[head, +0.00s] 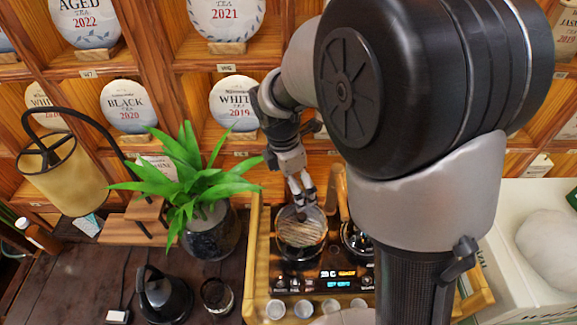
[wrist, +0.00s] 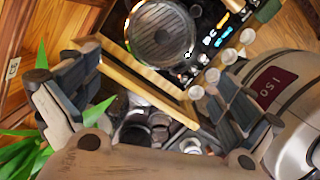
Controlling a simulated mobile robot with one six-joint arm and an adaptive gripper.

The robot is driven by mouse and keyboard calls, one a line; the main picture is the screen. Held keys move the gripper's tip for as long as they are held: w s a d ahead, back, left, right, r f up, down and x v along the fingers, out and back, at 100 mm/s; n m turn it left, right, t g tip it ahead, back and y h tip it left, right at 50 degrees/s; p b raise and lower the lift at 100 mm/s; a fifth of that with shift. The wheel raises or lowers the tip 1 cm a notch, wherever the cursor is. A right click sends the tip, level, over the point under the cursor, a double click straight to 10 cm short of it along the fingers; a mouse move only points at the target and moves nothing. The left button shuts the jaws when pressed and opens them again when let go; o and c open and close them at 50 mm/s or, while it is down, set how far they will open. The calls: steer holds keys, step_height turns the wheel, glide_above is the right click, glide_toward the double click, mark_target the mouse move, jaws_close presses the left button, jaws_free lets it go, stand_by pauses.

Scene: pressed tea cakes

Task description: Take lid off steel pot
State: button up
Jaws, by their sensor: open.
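The steel pot (head: 300,254) stands on a black cooker with a lit display, at the left of the wooden tray, in the head view. My gripper (head: 304,198) is above the pot, fingers pointing down, close to the lid's far side. In the wrist view my gripper (wrist: 150,95) has its fingers wide apart with nothing between them. Whether a finger touches the lid cannot be told.
A second vessel with a wooden handle (head: 345,203) stands right of the pot, partly behind my arm. Several small cups (head: 303,308) line the tray front. A potted plant (head: 208,230) stands left. Wooden shelves (head: 160,60) with tea cakes rise behind.

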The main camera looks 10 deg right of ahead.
steer(key=b, duration=0.3)
glide_above(302, 217)
steer(key=a, duration=0.1)
step_height(302, 217, down, 11)
steer(key=shift+f, duration=0.1)
steer(key=shift+w+d+f+b, duration=0.15)
steer(key=shift+f+b, duration=0.25)
steer(key=shift+f, duration=0.6)
steer(key=shift+w+d+f+b, duration=0.15)
steer(key=shift+f+b, duration=0.25)
steer(key=shift+f, duration=0.6)
steer(key=shift+d+f+b, duration=0.25)
steer(key=shift+f+b, duration=0.15)
steer(key=shift+f, duration=0.6)
steer(key=shift+r, duration=0.1)
steer(key=c, duration=1.1)
steer(key=shift+s, duration=0.25)
steer(key=c, duration=0.7)
